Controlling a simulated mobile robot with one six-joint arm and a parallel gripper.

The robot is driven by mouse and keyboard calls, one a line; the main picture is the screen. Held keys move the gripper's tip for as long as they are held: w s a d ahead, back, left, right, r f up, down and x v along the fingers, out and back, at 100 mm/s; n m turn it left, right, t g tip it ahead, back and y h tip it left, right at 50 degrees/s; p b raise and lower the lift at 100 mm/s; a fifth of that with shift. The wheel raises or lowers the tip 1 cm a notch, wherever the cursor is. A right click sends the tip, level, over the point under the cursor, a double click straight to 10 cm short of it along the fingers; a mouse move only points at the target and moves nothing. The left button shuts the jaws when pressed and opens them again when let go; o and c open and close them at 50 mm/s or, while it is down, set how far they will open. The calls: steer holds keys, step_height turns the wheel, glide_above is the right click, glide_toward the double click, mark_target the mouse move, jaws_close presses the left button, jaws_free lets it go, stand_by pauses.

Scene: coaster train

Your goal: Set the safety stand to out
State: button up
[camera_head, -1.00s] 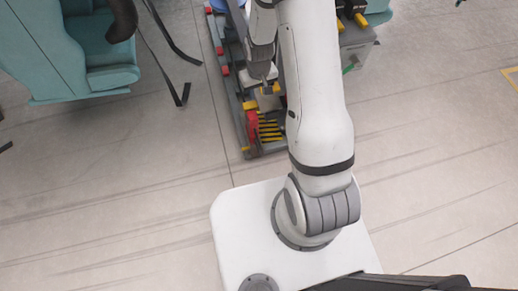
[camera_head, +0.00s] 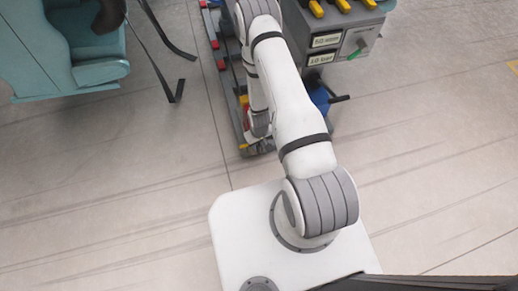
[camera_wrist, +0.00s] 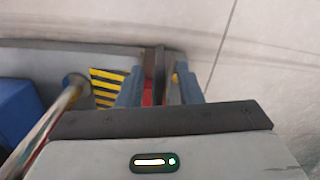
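In the wrist view, an upright dark bar (camera_wrist: 160,75) with a red part (camera_wrist: 147,92) stands at the end of the grey track base; it may be the safety stand, but I cannot read any marking for in or out. My gripper (camera_wrist: 160,90) has its two blue-grey fingers apart, one on each side of the bar and red part. I cannot tell whether they touch. In the head view, my arm hides most of the gripper area, and a little red (camera_head: 246,118) shows beside my wrist.
Yellow-black hatching (camera_wrist: 107,85), a metal rod (camera_wrist: 52,122) and a blue block (camera_wrist: 18,112) lie left of my gripper. A grey cabinet (camera_head: 325,42) with yellow handles and a green-tipped lever stands right of my arm. Teal seats (camera_head: 85,50) stand left.

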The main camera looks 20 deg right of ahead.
mark_target(259, 153)
steer(key=shift+f+b, duration=0.5)
steer(key=shift+f, duration=1.85)
steer(key=shift+c, duration=0.2)
jaws_close()
